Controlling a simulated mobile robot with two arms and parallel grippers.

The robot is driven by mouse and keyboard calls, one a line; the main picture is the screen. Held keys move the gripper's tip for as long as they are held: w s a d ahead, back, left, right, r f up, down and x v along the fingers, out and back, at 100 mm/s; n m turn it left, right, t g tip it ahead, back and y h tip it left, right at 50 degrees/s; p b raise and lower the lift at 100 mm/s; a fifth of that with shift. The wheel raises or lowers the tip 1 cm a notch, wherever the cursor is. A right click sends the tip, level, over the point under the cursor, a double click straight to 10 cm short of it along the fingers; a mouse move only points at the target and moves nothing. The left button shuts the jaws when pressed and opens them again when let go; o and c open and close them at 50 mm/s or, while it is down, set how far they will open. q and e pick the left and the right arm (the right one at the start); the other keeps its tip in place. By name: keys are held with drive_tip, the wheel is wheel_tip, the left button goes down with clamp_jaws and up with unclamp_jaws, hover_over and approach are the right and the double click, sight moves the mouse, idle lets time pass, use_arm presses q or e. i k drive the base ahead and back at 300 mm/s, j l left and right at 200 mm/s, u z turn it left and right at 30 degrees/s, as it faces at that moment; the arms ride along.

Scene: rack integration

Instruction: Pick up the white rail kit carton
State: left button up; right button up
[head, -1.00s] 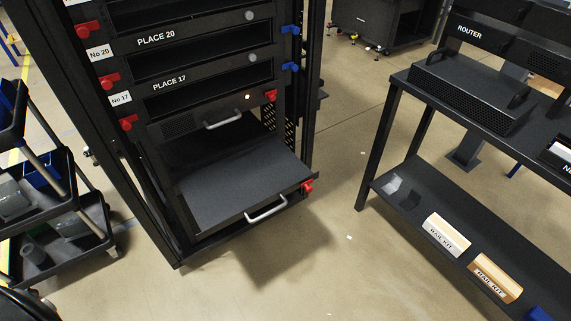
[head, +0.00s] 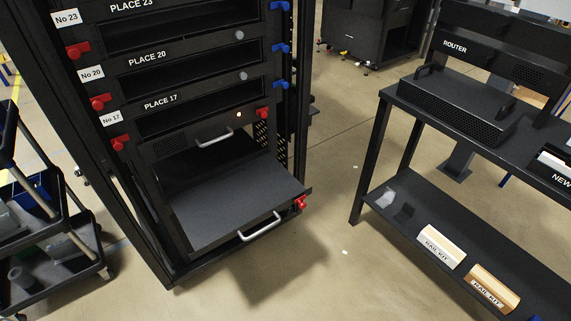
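A white rail kit carton (head: 441,247) lies on the lower shelf of the dark bench at the right, its label reading RAIL KIT. Neither of my grippers shows in the head view.
The bench's lower shelf (head: 459,228) also holds small grey pieces at its left end. A router (head: 458,108) sits on the bench top. The rack with a pulled-out tray (head: 231,201) stands left of centre. A cart (head: 65,247) is at far left. Open floor (head: 325,262) lies between rack and bench.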

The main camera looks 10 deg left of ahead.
sight(447, 252)
drive_tip(key=z, duration=1.2)
